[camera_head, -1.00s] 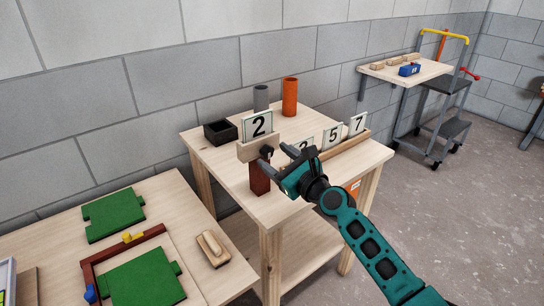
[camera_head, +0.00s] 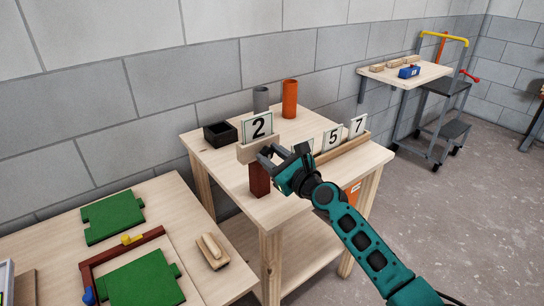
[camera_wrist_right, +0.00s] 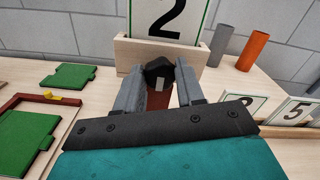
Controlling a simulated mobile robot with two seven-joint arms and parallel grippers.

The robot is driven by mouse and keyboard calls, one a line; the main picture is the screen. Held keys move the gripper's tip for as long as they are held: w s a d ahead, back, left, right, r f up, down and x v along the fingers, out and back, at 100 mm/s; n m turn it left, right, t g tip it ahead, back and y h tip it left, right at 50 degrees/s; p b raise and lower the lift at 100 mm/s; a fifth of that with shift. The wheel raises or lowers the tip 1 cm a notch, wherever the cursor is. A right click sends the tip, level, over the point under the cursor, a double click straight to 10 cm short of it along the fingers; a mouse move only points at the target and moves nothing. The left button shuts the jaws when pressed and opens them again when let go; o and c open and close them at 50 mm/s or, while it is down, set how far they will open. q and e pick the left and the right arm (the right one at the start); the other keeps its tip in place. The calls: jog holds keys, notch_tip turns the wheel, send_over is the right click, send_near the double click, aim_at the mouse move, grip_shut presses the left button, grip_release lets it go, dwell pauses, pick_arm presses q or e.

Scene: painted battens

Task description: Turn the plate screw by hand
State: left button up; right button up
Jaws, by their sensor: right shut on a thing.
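The number plate "2" (camera_head: 258,126) stands upright in a pale wooden block (camera_head: 246,153) on top of a dark red post (camera_head: 259,181). In the right wrist view the plate (camera_wrist_right: 172,16) rises behind the block (camera_wrist_right: 135,54). The black screw knob (camera_wrist_right: 158,69) sits on the block's near face. My right gripper (camera_head: 270,154) reaches it from the right, its two grey fingers on either side of the knob, shut on it. My left gripper is not in view.
A wooden rack (camera_head: 345,152) with plates "5" (camera_head: 332,137) and "7" (camera_head: 358,125) stands right of the arm. An orange cylinder (camera_head: 290,99), a grey cylinder (camera_head: 261,99) and a black box (camera_head: 220,134) stand behind. Green panels (camera_head: 113,216) lie on the lower left table.

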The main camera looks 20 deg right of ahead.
jog(key=shift+c, duration=1.1)
